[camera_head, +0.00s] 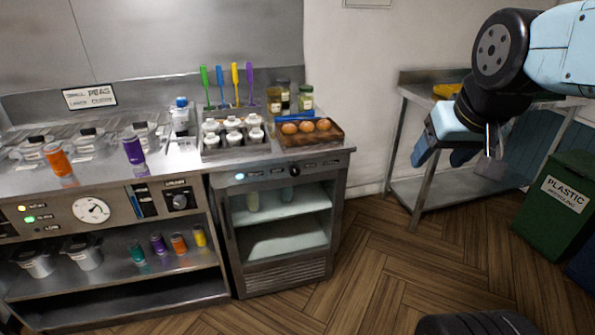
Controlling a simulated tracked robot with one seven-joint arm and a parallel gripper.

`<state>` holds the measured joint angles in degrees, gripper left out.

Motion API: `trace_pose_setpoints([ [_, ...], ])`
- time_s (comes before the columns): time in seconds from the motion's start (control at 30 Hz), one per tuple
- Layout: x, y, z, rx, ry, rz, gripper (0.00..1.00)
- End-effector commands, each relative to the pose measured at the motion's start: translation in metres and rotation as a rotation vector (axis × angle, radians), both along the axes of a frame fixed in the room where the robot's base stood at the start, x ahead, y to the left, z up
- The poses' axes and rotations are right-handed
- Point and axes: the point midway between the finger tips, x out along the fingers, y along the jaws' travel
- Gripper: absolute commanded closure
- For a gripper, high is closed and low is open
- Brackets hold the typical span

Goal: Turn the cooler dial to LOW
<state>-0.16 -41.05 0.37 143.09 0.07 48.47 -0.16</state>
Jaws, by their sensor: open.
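The cooler (285,223) stands under the right end of the steel counter and has a closed glass door. Its narrow control strip, above the door, shows a lit blue light (239,176) at left and a small dark cooler dial (294,171) toward the right. The dial's labels and pointer are too small to read. My gripper (440,158) is at the upper right, in front of the steel side table. Its light blue and dark jaws are apart, with nothing seen between them. It is well right of the cooler and touches nothing that I can see.
A tray of brown eggs (308,132) and a rack of white-lidded pots (233,132) stand on the counter above the cooler. Another knob (180,201) and a gauge (91,210) are on the left panel. A green bin (558,210) stands right. Wooden floor before the cooler is clear.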

Motion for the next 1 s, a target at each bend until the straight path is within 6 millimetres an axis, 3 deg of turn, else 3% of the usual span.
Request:
trace_pose_setpoints([
  [0.37,0.121,0.03,-0.031,-0.024,-0.166,0.089,0.34],
  [0.6,0.193,0.056,-0.063,-0.026,-0.288,0.154,0.34],
  [1.0,0.281,0.107,-0.131,0.003,-0.496,0.241,0.34],
])
